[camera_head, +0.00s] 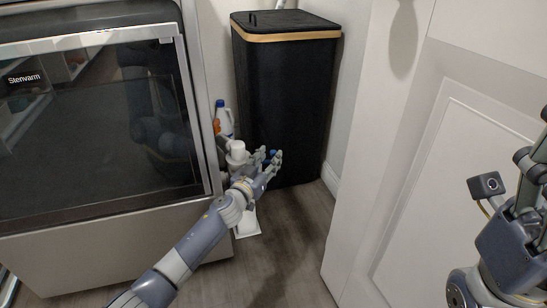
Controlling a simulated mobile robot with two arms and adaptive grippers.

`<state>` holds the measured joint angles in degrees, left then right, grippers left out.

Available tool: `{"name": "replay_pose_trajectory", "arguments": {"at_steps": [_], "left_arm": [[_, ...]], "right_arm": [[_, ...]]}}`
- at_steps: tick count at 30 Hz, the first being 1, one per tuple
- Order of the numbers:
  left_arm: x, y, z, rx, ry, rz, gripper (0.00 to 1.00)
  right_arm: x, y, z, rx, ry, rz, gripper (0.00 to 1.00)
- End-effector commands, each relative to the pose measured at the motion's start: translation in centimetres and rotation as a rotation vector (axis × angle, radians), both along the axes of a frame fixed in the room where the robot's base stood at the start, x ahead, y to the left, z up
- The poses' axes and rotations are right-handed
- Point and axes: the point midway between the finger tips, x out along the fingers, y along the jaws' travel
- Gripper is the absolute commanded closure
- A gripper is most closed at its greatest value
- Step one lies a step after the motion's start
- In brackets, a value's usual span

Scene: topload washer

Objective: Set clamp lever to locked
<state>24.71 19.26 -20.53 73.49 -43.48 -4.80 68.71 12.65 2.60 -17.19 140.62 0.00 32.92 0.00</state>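I cannot make out a clamp lever in this view. My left gripper (268,160) is in front of the lower part of the black hamper, just right of the washer's front right edge. Its fingers look spread, with nothing visible between them. A white rounded object (237,152) is just left of the fingers; I cannot tell whether they touch. The washer (110,235), marked Stenvarm, fills the left side, with its dark glass panel closed. My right gripper (532,165) is at the right edge, partly cut off, and its fingers are unclear.
The tall black hamper (285,95) with a wooden rim stands in the corner. A white bottle (224,120) with a blue cap stands between it and the washer. A white flat object (247,224) is on the floor. A white panelled door (390,190) bounds the right side.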

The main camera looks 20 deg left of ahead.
Motion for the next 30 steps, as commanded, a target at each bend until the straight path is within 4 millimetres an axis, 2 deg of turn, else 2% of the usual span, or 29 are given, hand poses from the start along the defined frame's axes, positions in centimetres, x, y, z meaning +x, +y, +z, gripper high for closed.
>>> {"name": "replay_pose_trajectory", "arguments": {"at_steps": [3, 9, 20, 23, 25, 26, 30], "left_arm": [[1.7, -0.2, -0.2, 0.001, -0.001, 0.001, 0.63], [3.3, -0.5, -0.1, 0.001, 0.0, 0.001, 0.63], [3.7, -0.6, 0.0, 0.0, 0.0, 0.0, 0.63], [3.7, -0.6, 0.0, 0.0, 0.0, 0.0, 0.81], [3.7, -0.6, 0.0, 0.0, 0.0, 0.0, 0.97], [3.7, -0.6, 0.0, 0.0, 0.0, 0.0, 1.0], [3.7, -0.6, 0.0, 0.0, 0.0, 0.0, 1.0]], "right_arm": [[-0.6, 0.1, 0.1, -0.002, -0.029, -0.001, 0.38], [-1.1, 0.1, 0.6, -0.004, -0.055, -0.003, 0.38], [-1.2, 0.2, 0.8, -0.005, -0.061, -0.004, 0.38], [-1.2, 0.2, 0.8, -0.005, -0.061, -0.004, 0.38], [-1.3, 0.2, 0.8, -0.005, -0.061, -0.004, 0.38], [-1.3, 0.2, 0.8, -0.006, -0.061, -0.003, 0.38], [-1.3, 0.2, 0.8, -0.006, -0.061, -0.003, 0.38]]}}
